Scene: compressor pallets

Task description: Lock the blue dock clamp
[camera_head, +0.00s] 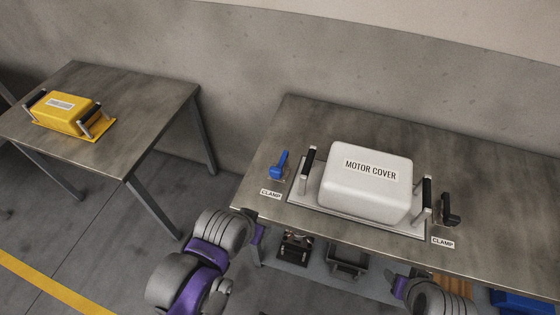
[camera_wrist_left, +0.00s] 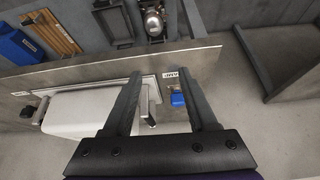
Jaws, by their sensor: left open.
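The blue dock clamp (camera_head: 280,163) stands on the right table, just left of the white motor cover (camera_head: 365,180), with its handle raised and leaning slightly. A "CLAMP" label (camera_head: 270,195) lies in front of it. In the left wrist view my left gripper (camera_wrist_left: 161,72) is open and empty. The blue clamp (camera_wrist_left: 178,99) shows between its fingers there, nearer the right one, and apart from both as far as I can tell. My right gripper is out of view.
The cover sits on a plate with upright black-gripped handles (camera_head: 308,168). A black clamp (camera_head: 449,210) stands right of it. Parts and bins (camera_head: 346,258) lie on a shelf below the front edge. A yellow case (camera_head: 70,113) is on the left table (camera_head: 130,140).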

